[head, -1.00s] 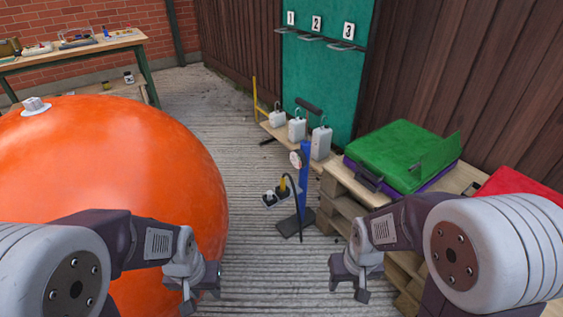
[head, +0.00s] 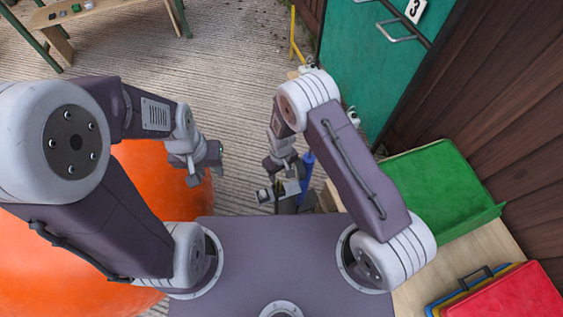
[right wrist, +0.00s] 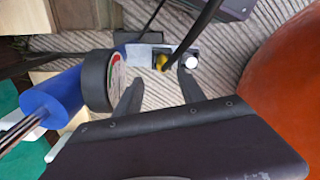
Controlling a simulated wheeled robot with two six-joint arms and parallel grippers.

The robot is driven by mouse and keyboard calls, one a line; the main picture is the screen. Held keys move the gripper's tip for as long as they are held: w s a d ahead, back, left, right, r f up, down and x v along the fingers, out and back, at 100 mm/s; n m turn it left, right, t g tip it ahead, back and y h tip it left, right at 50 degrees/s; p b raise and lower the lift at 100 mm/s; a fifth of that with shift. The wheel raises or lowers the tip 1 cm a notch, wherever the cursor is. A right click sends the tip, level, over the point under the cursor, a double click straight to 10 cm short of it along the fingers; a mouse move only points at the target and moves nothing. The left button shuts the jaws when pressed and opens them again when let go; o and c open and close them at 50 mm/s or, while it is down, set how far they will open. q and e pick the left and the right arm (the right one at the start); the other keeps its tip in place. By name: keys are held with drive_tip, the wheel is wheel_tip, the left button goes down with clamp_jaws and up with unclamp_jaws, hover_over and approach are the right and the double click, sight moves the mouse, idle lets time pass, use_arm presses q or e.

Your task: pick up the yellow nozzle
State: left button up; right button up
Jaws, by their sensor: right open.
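The yellow nozzle (right wrist: 162,62) sits in a dark socket of a small grey holder in the right wrist view, with a black hose running past it. A white nozzle (right wrist: 192,62) sits in the socket beside it. My right gripper (right wrist: 158,88) is open, its two fingers apart on this side of the yellow nozzle, with nothing between them. In the head view my right gripper (head: 281,170) is above the holder (head: 264,196) and hides much of it; I cannot make out the nozzle clearly there. My left gripper (head: 207,168) is open and empty beside the orange ball.
A blue pump (right wrist: 52,103) with a round gauge (right wrist: 98,82) stands close beside the right gripper. The large orange ball (head: 150,190) is at the left.

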sight(279, 182)
drive_tip(key=shift+s+f, duration=0.1)
drive_tip(key=shift+s, duration=0.1)
wheel_tip(279, 182, down, 4)
drive_tip(key=shift+s+r+b, duration=0.1)
drive_tip(key=shift+r+b, duration=0.05)
drive_tip(key=shift+b, duration=0.85)
drive_tip(key=f+b, duration=0.1)
drive_tip(key=f, duration=0.2)
drive_tip(key=f+b, duration=0.1)
drive_tip(key=f, duration=0.1)
drive_tip(key=shift+a+f+b, duration=0.15)
drive_tip(key=shift+a+b, duration=0.15)
clamp_jaws()
